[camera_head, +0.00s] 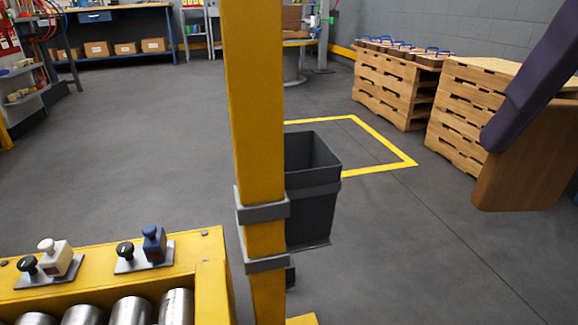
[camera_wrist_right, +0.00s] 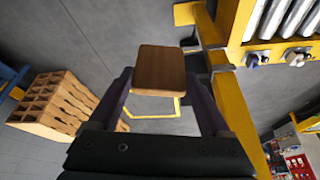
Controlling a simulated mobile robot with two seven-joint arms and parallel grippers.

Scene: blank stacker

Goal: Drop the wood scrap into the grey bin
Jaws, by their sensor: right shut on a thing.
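The wood scrap (camera_head: 532,160) is a brown block at the right of the head view, held up in front of the pallets. My right gripper (camera_wrist_right: 160,82) is shut on it, and the wood scrap (camera_wrist_right: 160,66) sits between the two purple fingers in the right wrist view. In the head view only one purple finger shows, against the block's upper part. The dark grey bin (camera_head: 312,200) is fixed to a yellow post near the middle, open at the top, its left side hidden by the post. The block is well to the right of the bin. My left gripper is not in view.
The yellow post (camera_head: 257,110) stands left of the bin. A yellow roller conveyor (camera_head: 214,290) with push-button switches is at the lower left. Stacked wooden pallets (camera_head: 395,88) stand at the back right. A yellow floor outline (camera_head: 385,170) lies behind the bin. Open floor separates them.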

